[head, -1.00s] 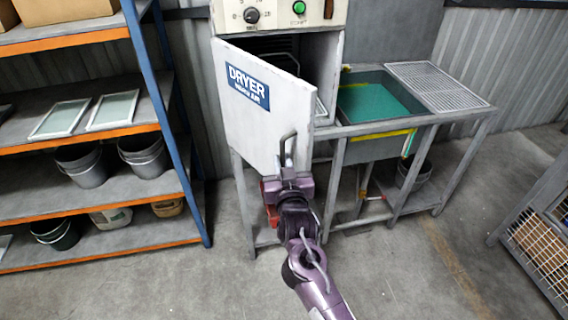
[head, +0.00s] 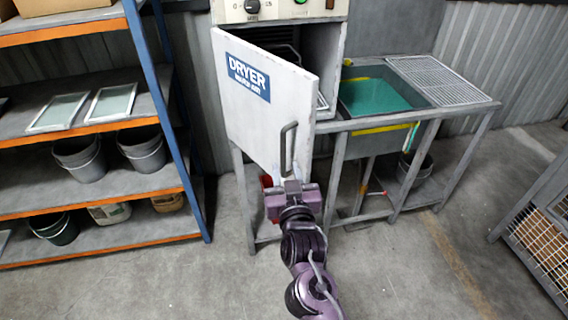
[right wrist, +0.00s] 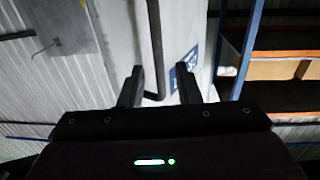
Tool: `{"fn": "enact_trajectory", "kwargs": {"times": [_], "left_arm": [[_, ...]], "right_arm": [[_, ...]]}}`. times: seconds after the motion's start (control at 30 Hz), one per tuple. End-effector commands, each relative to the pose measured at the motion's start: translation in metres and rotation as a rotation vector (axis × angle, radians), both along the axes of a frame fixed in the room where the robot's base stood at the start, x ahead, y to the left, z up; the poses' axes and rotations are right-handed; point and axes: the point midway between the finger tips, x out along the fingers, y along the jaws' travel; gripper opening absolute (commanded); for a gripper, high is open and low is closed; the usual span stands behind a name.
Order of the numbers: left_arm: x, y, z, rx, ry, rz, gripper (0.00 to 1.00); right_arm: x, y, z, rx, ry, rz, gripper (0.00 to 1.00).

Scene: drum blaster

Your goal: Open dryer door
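The white dryer door (head: 262,104) with the blue DRYER label stands partly open, hinged at its left edge, with the dark dryer inside (head: 318,62) showing behind its right side. The grey door handle (head: 287,147) is on the door's lower right. My right gripper (head: 290,180) is just below the handle. In the right wrist view, the two fingers of my right gripper (right wrist: 157,85) are spread apart, and the handle's bar (right wrist: 155,45) ends near and between their tips. Nothing is gripped. My left gripper is in neither view.
A shelf rack (head: 100,130) with frames and buckets stands to the left. A sink table (head: 400,125) with a green basin (head: 375,95) stands right of the dryer. A wire cage (head: 538,235) is at far right. The floor in front is clear.

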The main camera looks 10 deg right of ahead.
Motion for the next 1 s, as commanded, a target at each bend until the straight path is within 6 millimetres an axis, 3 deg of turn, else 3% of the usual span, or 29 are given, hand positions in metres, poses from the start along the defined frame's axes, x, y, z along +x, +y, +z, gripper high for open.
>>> {"fn": "enact_trajectory", "kwargs": {"times": [0.13, 0.4, 0.47, 0.57, 0.67, 0.77, 0.8, 0.9, 1.0], "left_arm": [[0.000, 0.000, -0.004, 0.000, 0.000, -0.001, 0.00], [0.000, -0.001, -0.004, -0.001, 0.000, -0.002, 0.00], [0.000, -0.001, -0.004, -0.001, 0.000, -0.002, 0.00], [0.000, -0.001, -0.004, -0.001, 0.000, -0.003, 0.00], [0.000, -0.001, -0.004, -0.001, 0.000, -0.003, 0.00], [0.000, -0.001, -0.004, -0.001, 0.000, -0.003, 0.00], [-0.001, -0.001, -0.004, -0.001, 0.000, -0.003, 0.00], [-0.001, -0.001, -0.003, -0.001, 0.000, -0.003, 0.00], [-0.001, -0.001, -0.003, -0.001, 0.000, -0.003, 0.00]], "right_arm": [[-0.012, 0.001, 0.000, 0.001, 0.000, 0.001, 0.30], [-0.014, 0.000, 0.001, 0.000, -0.001, 0.000, 0.30], [-0.014, 0.001, -0.001, -0.001, 0.002, 0.001, 0.23], [-0.013, 0.004, -0.026, -0.020, 0.043, 0.016, 0.10], [-0.014, 0.011, -0.091, -0.063, 0.154, 0.051, 0.00], [-0.031, 0.011, -0.193, -0.118, 0.329, 0.099, 0.00], [-0.044, 0.009, -0.236, -0.139, 0.408, 0.119, 0.00], [-0.084, -0.004, -0.327, -0.172, 0.583, 0.155, 0.00], [-0.122, -0.018, -0.389, -0.186, 0.715, 0.174, 0.00]]}}
